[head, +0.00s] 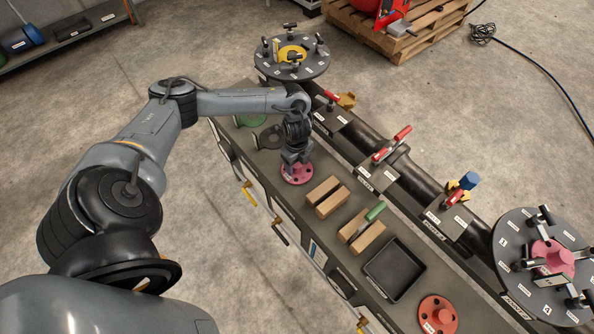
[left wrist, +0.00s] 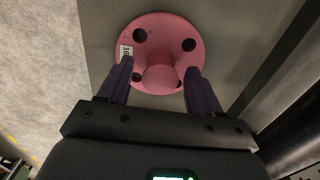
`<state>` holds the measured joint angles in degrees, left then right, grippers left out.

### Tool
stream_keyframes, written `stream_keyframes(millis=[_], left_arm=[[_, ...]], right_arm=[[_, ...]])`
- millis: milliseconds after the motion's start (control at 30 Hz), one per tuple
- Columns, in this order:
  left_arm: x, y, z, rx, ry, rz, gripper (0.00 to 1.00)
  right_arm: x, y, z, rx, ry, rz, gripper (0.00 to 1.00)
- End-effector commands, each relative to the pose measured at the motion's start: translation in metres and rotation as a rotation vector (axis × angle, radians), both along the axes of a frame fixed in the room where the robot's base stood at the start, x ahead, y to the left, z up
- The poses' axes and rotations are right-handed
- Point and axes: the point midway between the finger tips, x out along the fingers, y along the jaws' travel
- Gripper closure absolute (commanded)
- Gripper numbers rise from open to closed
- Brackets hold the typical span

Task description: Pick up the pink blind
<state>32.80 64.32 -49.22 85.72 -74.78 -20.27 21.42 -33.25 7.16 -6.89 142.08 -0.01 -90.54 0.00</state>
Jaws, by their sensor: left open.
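The pink blind (head: 297,174) is a round disc lying flat on the grey bench top. In the left wrist view the blind (left wrist: 150,28) shows several dark holes, a small white label and a raised central knob. My left gripper (head: 296,162) is directly above the blind, pointing down. In the left wrist view its open fingers (left wrist: 160,70) are on either side of the knob, with gaps visible. I cannot tell how far down the fingertips reach. My right gripper is not in view.
Wooden blocks (head: 327,197), a black tray (head: 394,270) and a red disc (head: 437,314) are on the bench (head: 345,262). The dark spool pipe (head: 415,178) runs alongside, with a clamped flange (head: 292,58) at the far end and another flange (head: 514,232) at the right.

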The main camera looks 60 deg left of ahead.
Motion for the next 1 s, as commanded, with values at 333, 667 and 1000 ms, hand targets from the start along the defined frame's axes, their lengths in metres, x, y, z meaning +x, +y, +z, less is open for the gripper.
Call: stream_keyframes(millis=[333,667,1000], left_arm=[[-0.0003,0.0003,-0.01,0.001,0.0,0.001,0.36],[-0.0002,0.0003,-0.0097,0.001,0.0,0.001,0.8],[-0.0002,0.0003,-0.0095,0.001,0.0,0.0,1.0]], right_arm=[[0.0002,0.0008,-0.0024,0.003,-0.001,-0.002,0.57],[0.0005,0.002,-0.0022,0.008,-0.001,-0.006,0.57],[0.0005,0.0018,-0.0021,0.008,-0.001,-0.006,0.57]])
